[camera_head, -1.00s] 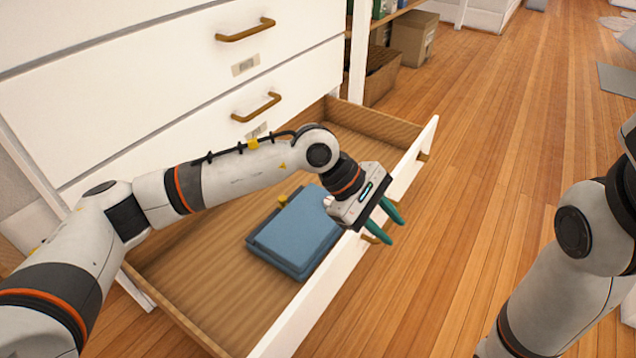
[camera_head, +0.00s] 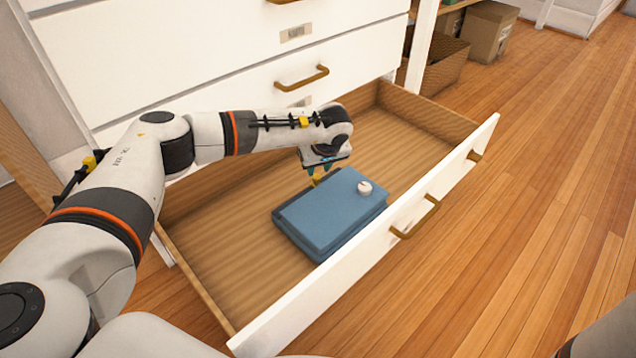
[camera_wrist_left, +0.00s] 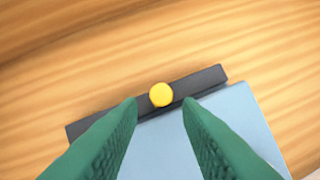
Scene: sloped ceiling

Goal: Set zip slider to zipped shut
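A blue case (camera_head: 325,215) lies flat in the open drawer, and its pale blue top shows in the left wrist view (camera_wrist_left: 242,112). A dark strip (camera_wrist_left: 207,81) runs along its edge. A round yellow knob (camera_wrist_left: 161,95), seemingly the zip slider, sits near the middle of the strip. It shows partly in the head view (camera_head: 317,181), below the fingers. My left gripper (camera_wrist_left: 161,108) points down at the case's far edge, its teal fingers open on either side of the knob's line. I cannot tell whether they touch it. My right gripper is out of view.
The drawer (camera_head: 240,255) is pulled out, with bare floor left of the case. A white round knob (camera_head: 364,188) sits on the case's top. The drawer front (camera_head: 345,285) has brass handles. Closed drawers (camera_head: 200,55) rise behind; wooden floor (camera_head: 540,220) is clear at right.

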